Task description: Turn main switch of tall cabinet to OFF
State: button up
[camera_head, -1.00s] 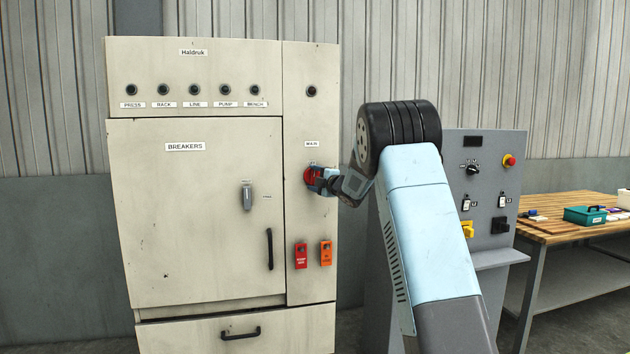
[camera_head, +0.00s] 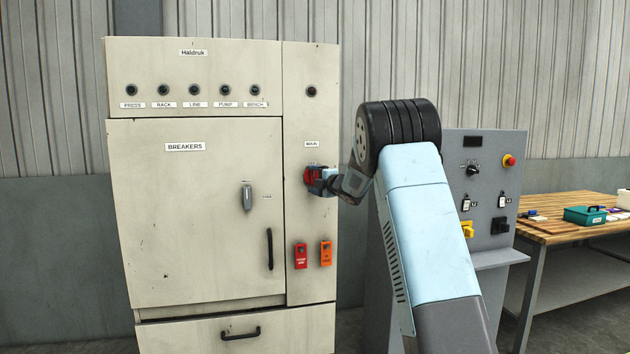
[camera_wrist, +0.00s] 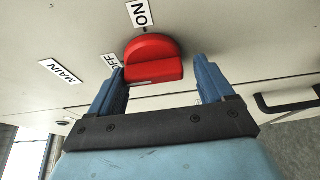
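The tall cream cabinet (camera_head: 195,225) stands at left in the head view. Its red main switch (camera_head: 309,174) is on the narrow right panel under the MAIN label (camera_head: 312,144), partly hidden by my gripper (camera_head: 322,180). In the wrist view the red knob (camera_wrist: 153,58) lies between the blue fingers of my gripper (camera_wrist: 160,78). The left finger is close against the knob's edge; a gap shows at the right finger. The ON label (camera_wrist: 139,14) is above the knob and the OFF label (camera_wrist: 109,61) is at its left. I cannot tell which label the knob points to.
A red tag (camera_head: 301,256) and an orange tag (camera_head: 326,253) hang below the switch. The breaker door has a dark handle (camera_head: 269,249). A grey control console (camera_head: 485,170) stands right of the cabinet, behind my arm, with a wooden bench (camera_head: 570,222) beyond.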

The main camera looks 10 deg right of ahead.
jog(key=shift+o, duration=0.8)
jog(key=shift+a, duration=0.1)
jog(key=shift+r, duration=0.15)
jog(key=v, duration=1.3)
jog(key=shift+s, duration=0.35)
